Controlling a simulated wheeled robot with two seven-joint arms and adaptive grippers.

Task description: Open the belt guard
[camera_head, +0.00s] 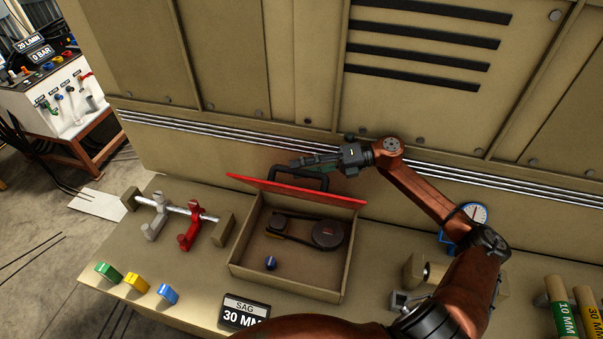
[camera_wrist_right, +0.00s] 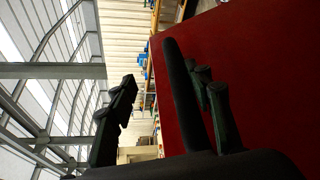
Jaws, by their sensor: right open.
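The belt guard is a red lid (camera_head: 300,191) along the back edge of a tan box (camera_head: 285,283); it is raised, and the box is uncovered. Inside the box a dark belt runs around pulleys (camera_head: 328,234). A black handle (camera_head: 299,171) stands on the lid; it also shows against the red panel in the right wrist view (camera_wrist_right: 184,95). My right gripper (camera_head: 305,161) is at the handle, with its fingers open. In the wrist view the handle lies between the fingers, but contact cannot be told. My left gripper is not in view.
A blue knob (camera_head: 270,263) sits inside the box. A rail with grey and red clamps (camera_head: 190,231) is left of it. Colored blocks (camera_head: 137,283) and a "SAG 30 MM" sign (camera_head: 243,313) are in front. A dial gauge (camera_head: 475,213) stands right. The machine wall (camera_head: 300,70) rises behind.

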